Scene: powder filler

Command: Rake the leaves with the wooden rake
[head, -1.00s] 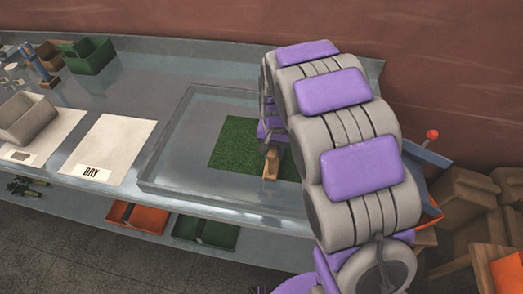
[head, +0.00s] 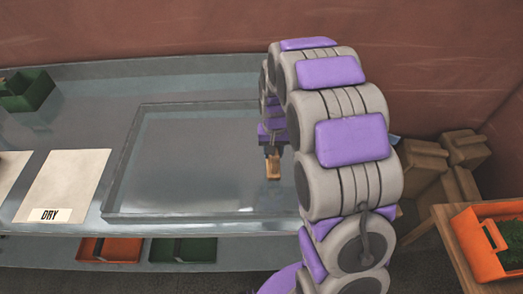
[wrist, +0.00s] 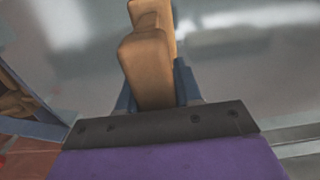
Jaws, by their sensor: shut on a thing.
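My gripper (head: 272,152) is shut on a wooden piece (head: 273,168), which looks like the rake's handle. It is over the right part of a clear shallow tray (head: 150,214) on the metal table. In the wrist view the light-brown wooden piece (wrist: 148,65) stands between the blue fingers of my gripper (wrist: 156,88). The rake's head cannot be made out. The visible tray floor is bare. Green leaf-like matter (head: 513,243) is in an orange bin (head: 483,252) at the far right. My arm hides the tray's right end.
A white sheet marked DRY (head: 68,185) lies left of the tray. A green bin (head: 27,90) is at the back left. An orange bin (head: 108,249) and a dark green bin (head: 182,250) are on the lower shelf. Wooden boxes (head: 440,165) stand on the right.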

